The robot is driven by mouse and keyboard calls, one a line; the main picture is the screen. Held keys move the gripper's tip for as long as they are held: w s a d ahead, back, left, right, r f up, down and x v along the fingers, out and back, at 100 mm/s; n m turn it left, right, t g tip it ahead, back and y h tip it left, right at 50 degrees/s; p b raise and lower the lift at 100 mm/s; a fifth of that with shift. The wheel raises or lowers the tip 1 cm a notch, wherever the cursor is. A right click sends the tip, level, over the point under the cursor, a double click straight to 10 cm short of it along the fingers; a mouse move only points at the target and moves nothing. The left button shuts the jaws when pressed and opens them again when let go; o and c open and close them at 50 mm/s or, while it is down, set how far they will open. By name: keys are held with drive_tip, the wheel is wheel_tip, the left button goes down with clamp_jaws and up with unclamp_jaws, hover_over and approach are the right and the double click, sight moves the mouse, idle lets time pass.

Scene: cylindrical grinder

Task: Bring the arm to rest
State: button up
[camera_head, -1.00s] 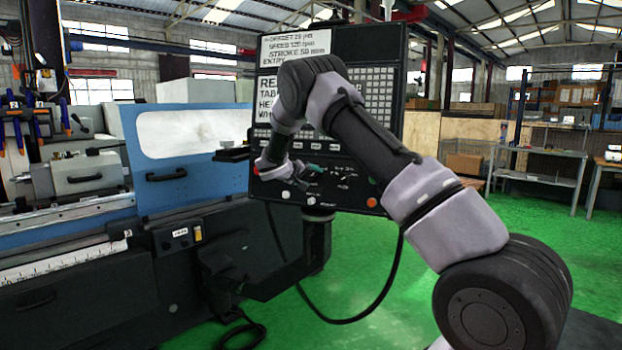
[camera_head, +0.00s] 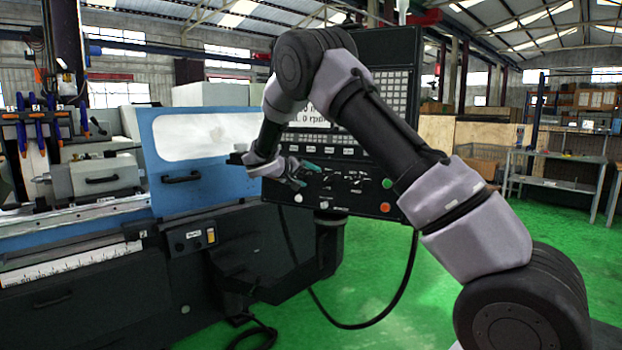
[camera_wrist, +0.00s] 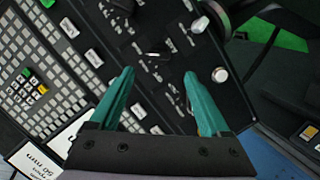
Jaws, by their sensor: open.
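My gripper (camera_head: 307,173) is in front of the lower part of the black control panel (camera_head: 345,187) in the head view. In the wrist view its two green fingers (camera_wrist: 158,88) are spread apart with nothing between them. Behind them the panel's switches and labels (camera_wrist: 152,55) show, with the keypad (camera_wrist: 45,75) at the left. I cannot tell the exact gap between fingertips and panel. My arm is bent and raised, and it covers much of the panel's screen in the head view.
The grinder (camera_head: 120,250) with its blue door (camera_head: 172,185) stands at the left. A black cable (camera_head: 395,300) hangs below the panel. Green floor (camera_head: 420,270) is free around it. A metal shelf (camera_head: 555,180) stands at the far right.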

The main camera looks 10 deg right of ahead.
drive_tip(key=s+d+r+m+g+y, duration=0.25)
drive_tip(key=s+d+r, duration=0.25)
drive_tip(key=s+d, duration=0.35)
drive_tip(key=s+d+r+m+g+y, duration=0.25)
drive_tip(key=s+d+r, duration=0.35)
drive_tip(key=s, duration=0.4)
drive_tip(key=s+a+r+t+y, duration=0.1)
drive_tip(key=s+y, duration=0.2)
drive_tip(key=s, duration=1.1)
drive_tip(key=s+a+r+t+y, duration=0.1)
drive_tip(key=s+r+y, duration=0.1)
drive_tip(key=s, duration=1.1)
drive_tip(key=shift+s+m+y, duration=0.35)
drive_tip(key=shift+m+y, duration=0.05)
drive_tip(key=shift+y, duration=0.5)
drive_tip(key=shift+w, duration=0.1)
